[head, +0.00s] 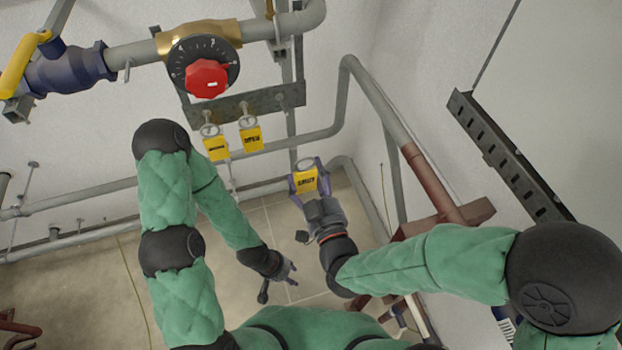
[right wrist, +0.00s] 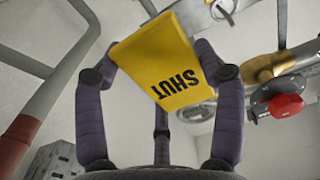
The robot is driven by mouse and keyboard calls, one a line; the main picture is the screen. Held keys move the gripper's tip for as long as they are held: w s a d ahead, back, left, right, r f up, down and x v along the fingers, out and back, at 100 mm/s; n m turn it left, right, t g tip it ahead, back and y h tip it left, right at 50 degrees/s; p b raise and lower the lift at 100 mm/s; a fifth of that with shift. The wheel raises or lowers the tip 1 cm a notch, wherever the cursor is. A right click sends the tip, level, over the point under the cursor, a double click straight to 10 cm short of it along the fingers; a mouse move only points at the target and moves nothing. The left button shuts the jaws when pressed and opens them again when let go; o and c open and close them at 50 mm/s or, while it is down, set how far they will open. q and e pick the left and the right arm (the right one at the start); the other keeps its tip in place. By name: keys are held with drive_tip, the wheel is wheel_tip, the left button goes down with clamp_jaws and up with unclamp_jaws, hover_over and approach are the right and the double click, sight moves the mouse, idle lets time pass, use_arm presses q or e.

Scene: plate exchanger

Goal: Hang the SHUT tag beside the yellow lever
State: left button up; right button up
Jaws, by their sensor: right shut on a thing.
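The yellow SHUT tag (head: 306,181) is held in my right gripper (head: 309,182) in the middle of the head view, apart from the wall pipes. In the right wrist view the SHUT tag (right wrist: 168,62) sits between the purple fingers, its lettering upside down. The yellow lever (head: 22,65) is at the upper left, on a blue valve (head: 70,70), far from the tag. My left gripper (head: 289,271) is low over the floor, away from the tags; its finger gap is too small to make out.
Grey pipes (head: 347,90) bend down at the right. A dark slotted bracket (head: 510,160) stands farther right.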

drive_tip(key=b+x, duration=0.3)
drive_tip(key=x, duration=0.6)
drive_tip(key=shift+w, duration=0.2)
idle(2.6)
drive_tip(key=b+x, duration=0.2)
drive_tip(key=x, duration=0.5)
drive_tip(key=shift+w+a+b, duration=0.2)
drive_tip(key=shift+w+b, duration=0.05)
drive_tip(key=shift+b, duration=0.1)
idle(2.3)
